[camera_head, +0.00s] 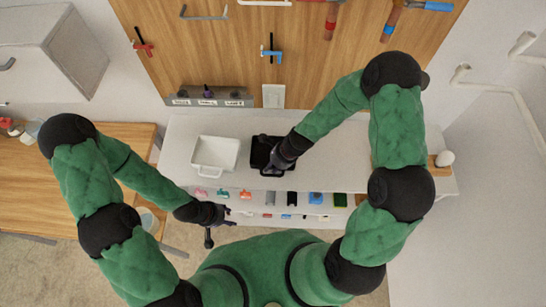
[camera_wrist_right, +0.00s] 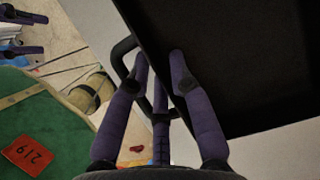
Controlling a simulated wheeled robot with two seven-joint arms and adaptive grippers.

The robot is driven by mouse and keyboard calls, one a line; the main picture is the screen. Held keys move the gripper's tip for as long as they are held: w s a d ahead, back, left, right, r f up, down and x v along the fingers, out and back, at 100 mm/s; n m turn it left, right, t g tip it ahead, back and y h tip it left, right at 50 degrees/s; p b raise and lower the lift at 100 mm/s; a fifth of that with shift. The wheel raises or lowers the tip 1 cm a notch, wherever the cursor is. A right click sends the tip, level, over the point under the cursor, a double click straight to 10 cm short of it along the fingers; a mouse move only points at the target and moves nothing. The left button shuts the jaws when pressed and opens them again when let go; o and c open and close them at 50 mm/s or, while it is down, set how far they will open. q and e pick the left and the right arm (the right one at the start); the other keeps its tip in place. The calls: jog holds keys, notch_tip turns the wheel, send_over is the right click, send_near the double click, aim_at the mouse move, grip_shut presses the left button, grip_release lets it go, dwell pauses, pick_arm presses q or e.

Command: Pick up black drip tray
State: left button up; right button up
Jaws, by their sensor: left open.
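The black drip tray (camera_head: 259,155) sits on the white top shelf, right of a white tray. My right gripper (camera_head: 273,166) is at its front edge and covers part of it. In the right wrist view, the tray (camera_wrist_right: 245,60) fills the upper right. My right gripper (camera_wrist_right: 160,62) has one finger over the inside of the tray and one outside, by its looped handle (camera_wrist_right: 120,55). Whether the fingers press on the rim or handle cannot be told. My left gripper (camera_head: 217,213) is open and empty, in front of the shelf unit, away from the tray.
The white tray (camera_head: 215,154) stands close to the left of the black one. Small coloured items (camera_head: 245,195) lie along the lower shelf. A small white object (camera_head: 444,158) is at the right end. A wooden table (camera_head: 30,185) is at left.

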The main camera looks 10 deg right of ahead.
grip_shut()
dwell(0.3)
